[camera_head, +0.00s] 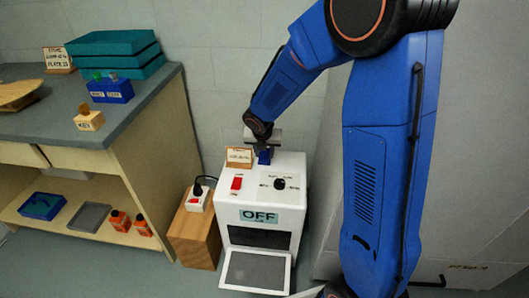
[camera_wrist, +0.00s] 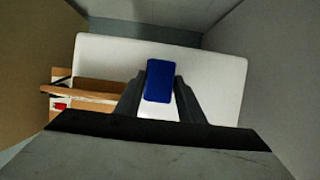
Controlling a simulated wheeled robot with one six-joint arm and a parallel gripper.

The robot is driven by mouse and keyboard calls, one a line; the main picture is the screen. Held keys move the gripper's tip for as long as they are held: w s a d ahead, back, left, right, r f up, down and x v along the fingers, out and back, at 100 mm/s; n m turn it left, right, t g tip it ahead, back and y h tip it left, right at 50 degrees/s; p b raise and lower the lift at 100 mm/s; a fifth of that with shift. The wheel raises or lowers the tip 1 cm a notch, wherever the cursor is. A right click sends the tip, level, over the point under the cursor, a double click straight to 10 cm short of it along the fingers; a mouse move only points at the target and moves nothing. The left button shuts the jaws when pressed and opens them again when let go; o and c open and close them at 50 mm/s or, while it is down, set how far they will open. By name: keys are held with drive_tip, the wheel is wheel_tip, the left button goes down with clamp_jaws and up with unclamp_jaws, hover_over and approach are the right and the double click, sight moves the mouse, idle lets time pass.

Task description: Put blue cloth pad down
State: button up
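My gripper (camera_head: 263,143) points down over the machine top (camera_wrist: 215,85). I cannot tell whether the pad touches that top or hangs just above it.
The white machine (camera_head: 289,197) has a red switch, a dark knob and an "OFF" display. A wooden sign (camera_head: 239,157) stands at its top left. A wooden block (camera_head: 195,239) with a plugged socket stands beside it. The bench (camera_head: 150,92) is at left.

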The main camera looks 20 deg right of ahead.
drive_tip(key=shift+r, duration=0.1)
drive_tip(key=v, duration=1.2)
idle(0.4)
